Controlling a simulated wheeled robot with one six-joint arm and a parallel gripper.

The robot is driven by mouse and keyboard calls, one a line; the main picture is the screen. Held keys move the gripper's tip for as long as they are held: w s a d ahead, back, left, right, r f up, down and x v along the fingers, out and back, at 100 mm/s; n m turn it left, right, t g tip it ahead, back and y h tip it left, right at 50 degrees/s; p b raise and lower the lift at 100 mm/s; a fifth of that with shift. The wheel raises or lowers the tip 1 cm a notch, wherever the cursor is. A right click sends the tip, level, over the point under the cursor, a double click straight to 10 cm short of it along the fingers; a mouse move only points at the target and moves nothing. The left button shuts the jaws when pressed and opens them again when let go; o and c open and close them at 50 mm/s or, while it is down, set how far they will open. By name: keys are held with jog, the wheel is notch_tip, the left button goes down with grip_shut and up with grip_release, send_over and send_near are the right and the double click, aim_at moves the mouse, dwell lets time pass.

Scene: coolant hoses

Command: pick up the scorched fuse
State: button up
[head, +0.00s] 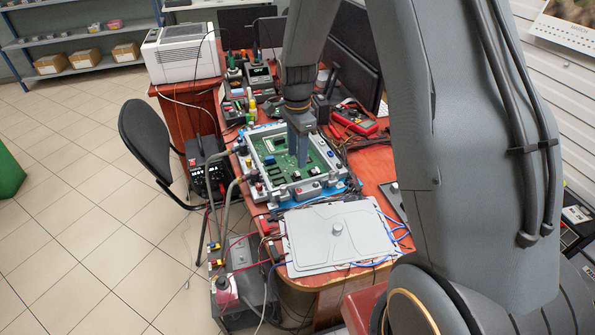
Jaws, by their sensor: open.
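My gripper (299,160) points down over the green circuit board (318,172), which sits in a grey frame on the red-brown bench. The jaws are open; how high the fingertips are above the board, or whether they touch it, I cannot tell. Small parts are on the board and along its frame, including blue and dark ones. The scorched fuse cannot be told apart at this size; it may be among these parts or hidden behind the gripper.
A grey lid-like panel (310,250) with a round knob lies in front of the board, with cables around it. A red multimeter (354,120) is behind right. Hoses (231,192) run along the bench's left edge. A black chair (147,135) and open floor are left.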

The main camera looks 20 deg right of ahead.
aim_at(296, 174)
jog(key=shift+w+f+m, duration=0.4)
jog(key=shift+w+f, duration=0.05)
jog(key=shift+w+f+p, duration=0.15)
jog(key=shift+f+p, duration=1.5)
jog(key=shift+f, duration=2)
grip_shut()
notch_tip(296, 174, up, 10)
jog(key=b, duration=0.3)
